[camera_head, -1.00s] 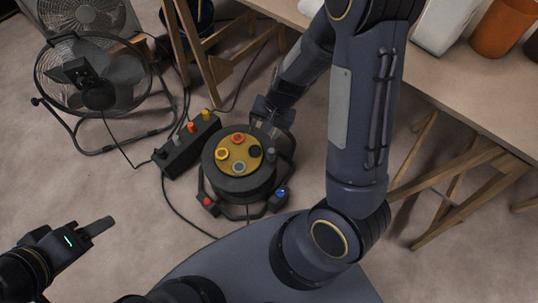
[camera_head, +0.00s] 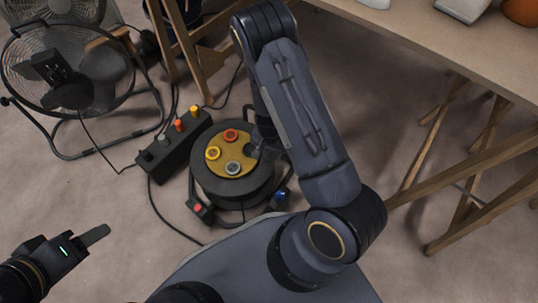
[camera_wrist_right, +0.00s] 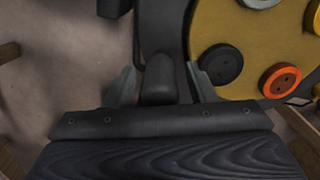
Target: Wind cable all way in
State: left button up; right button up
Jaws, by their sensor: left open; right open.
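The cable reel (camera_head: 235,190) stands on the floor in the head view, a black drum with a yellow face (camera_head: 240,160) carrying coloured round sockets. A dark cable (camera_head: 152,202) runs from near it across the floor. My right gripper (camera_head: 258,143) is at the right edge of the yellow face and hides part of it. In the right wrist view, a dark upright knob (camera_wrist_right: 158,80) stands between the two open fingers (camera_wrist_right: 160,88), with small gaps on both sides. My left gripper (camera_head: 94,237) is open and empty at the lower left, away from the reel.
A black socket box (camera_head: 172,147) with coloured plugs lies left of the reel. A floor fan (camera_head: 65,85) stands at the upper left. A workbench (camera_head: 440,40) on wooden trestles (camera_head: 480,175) fills the right.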

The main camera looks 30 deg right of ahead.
jog(key=shift+f, duration=0.5)
grip_shut()
jog(key=shift+r, duration=0.1)
jog(key=shift+a, duration=0.1)
